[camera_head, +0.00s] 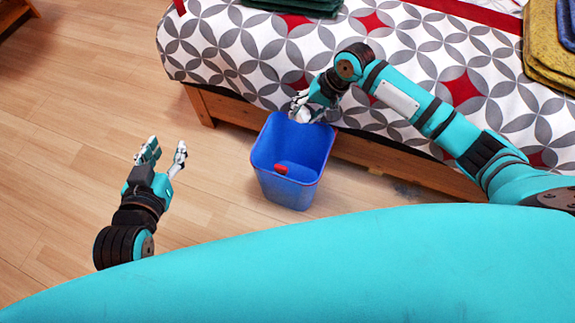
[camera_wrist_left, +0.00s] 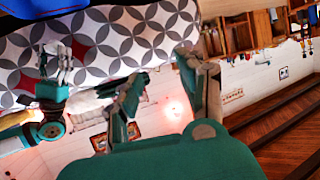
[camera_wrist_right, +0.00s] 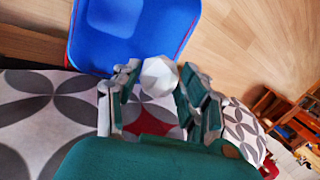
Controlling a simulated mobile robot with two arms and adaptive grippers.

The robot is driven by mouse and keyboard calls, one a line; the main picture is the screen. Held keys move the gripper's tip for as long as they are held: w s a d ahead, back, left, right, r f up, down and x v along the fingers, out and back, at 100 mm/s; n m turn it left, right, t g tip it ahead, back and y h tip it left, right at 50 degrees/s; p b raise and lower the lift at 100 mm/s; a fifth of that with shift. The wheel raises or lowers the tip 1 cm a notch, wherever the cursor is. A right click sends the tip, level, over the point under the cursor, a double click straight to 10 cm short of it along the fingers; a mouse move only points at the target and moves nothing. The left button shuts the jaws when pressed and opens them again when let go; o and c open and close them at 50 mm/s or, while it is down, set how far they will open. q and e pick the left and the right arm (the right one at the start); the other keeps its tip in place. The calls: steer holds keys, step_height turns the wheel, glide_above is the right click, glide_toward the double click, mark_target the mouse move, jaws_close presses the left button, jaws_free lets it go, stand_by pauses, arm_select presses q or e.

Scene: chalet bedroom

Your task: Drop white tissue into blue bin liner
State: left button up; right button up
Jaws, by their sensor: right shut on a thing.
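The white tissue (camera_wrist_right: 159,76) is a crumpled ball between the fingertips of my right gripper (camera_wrist_right: 155,88) in the right wrist view. In the head view my right gripper (camera_head: 303,103) is at the bin's far rim, with a bit of white tissue (camera_head: 302,115) showing below it. The liner also fills the top of the right wrist view (camera_wrist_right: 130,35). My left gripper (camera_head: 166,153) is open and empty, left of the bin above the floor.
The bed (camera_head: 225,50) with a grey, white and red patterned cover stands behind the bin, on a wooden frame (camera_head: 375,156). Folded green cloth (camera_head: 300,5) and yellow cloth (camera_head: 545,45) lie on it. The wooden floor (camera_head: 70,130) at left is clear.

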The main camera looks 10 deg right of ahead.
steer(key=shift+s+a+f+m+p, duration=0.1)
steer(key=shift+f+m+p, duration=0.15)
steer(key=shift+f+p, duration=0.35)
steer(key=shift+s+a+f+m+p, duration=0.1)
steer(key=shift+f+m+p, duration=0.25)
steer(key=shift+f, duration=0.3)
arm_select(q)
steer(key=s+a+f+g+y+p, duration=0.1)
steer(key=s+a+f+g, duration=0.3)
steer(key=s, duration=0.3)
steer(key=s+a+f+g+y+p, duration=0.1)
steer(key=s+f+g+y, duration=0.1)
steer(key=s+f+g, duration=0.35)
steer(key=w+d+r+t+h+b, duration=0.3)
steer(key=w+d+r+t+b, duration=0.15)
steer(key=w+r+t, duration=0.6)
step_height(320, 180, up, 15)
steer(key=w+d+t+h+b, duration=0.1)
steer(key=d+t+h+b, duration=0.1)
steer(key=t, duration=0.7)
steer(key=shift+w+d+h+b, duration=0.4)
steer(key=shift+h+b, duration=0.3)
steer(key=shift+b, duration=0.15)
arm_select(e)
step_height(320, 180, down, 10)
steer(key=s, duration=0.1)
steer(key=shift+a+r+t+h, duration=0.15)
steer(key=shift+t+h, duration=0.15)
